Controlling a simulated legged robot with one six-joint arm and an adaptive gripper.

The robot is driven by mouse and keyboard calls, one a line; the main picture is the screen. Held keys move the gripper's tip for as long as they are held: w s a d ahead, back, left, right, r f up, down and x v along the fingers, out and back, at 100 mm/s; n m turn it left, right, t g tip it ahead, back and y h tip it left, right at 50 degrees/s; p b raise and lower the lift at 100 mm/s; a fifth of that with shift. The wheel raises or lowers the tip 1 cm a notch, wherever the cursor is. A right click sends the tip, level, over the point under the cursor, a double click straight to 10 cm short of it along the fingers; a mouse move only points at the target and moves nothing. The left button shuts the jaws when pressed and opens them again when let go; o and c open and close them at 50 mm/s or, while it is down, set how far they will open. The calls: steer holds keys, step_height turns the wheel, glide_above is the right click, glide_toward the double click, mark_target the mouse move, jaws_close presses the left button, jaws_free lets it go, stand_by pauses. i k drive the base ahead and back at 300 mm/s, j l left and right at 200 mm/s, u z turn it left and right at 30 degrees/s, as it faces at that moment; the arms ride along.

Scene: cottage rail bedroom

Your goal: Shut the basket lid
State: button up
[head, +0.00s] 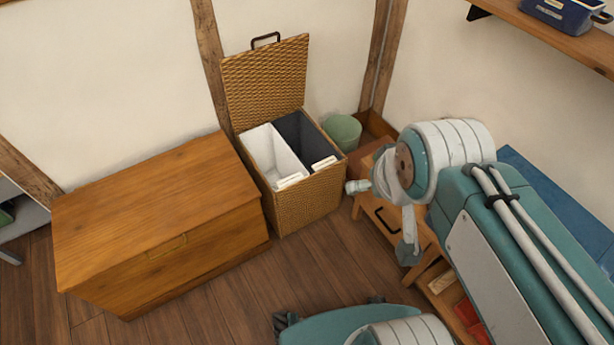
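The wicker basket (311,204) stands against the back wall, near the middle of the head view. Its woven lid (266,82) is open and stands up at the back, leaning near the wall, with a dark handle (265,40) on its top edge. Inside are a white liner (265,153) on the left and a dark grey liner (301,138) on the right, each with a pale tab at the front. My gripper (382,219) is open and empty to the right of the basket in the picture. Its two fingers are spread wide apart, and it is not touching the lid.
A wooden chest (155,215) with a closed top stands left of the basket. A green round bin (343,132) is behind it on the right. A small wooden unit with a dark handle (386,221) lies behind my gripper. A wall shelf (550,35) holds a blue box.

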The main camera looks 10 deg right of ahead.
mark_target(262, 83)
steer(key=i+u, duration=0.4)
steer(key=i, duration=0.75)
steer(key=l, duration=0.1)
